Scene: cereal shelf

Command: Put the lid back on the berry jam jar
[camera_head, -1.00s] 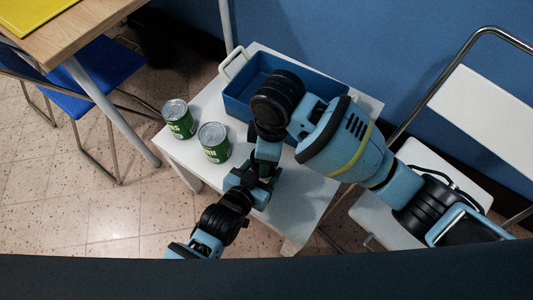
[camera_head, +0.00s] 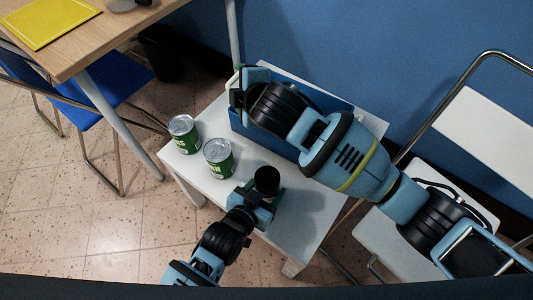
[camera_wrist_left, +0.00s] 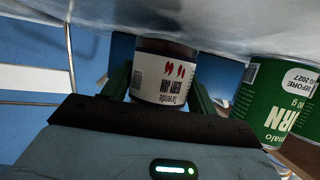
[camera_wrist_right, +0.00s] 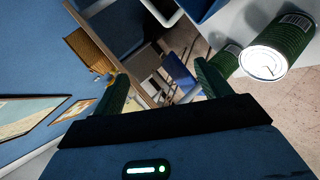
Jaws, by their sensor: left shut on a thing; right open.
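The berry jam jar (camera_head: 267,181) stands near the front of the white side table; its dark round top shows in the head view. I cannot tell whether that top is bare jam or a lid. My left gripper (camera_head: 263,194) is shut around the jar. The left wrist view shows the jar's white label (camera_wrist_left: 164,82) between the fingers, with the picture upside down. My right gripper (camera_head: 241,92) is open over the left end of the blue bin. Its fingers (camera_wrist_right: 162,88) show nothing clearly between them up close. I cannot make out a separate lid.
Two green cans (camera_head: 184,134) (camera_head: 218,157) stand left of the jar. The blue bin (camera_head: 262,135) lies behind, largely under my right arm. A wooden table (camera_head: 95,40) with a yellow folder (camera_head: 47,22) is at upper left. The side table's (camera_head: 306,222) right front is clear.

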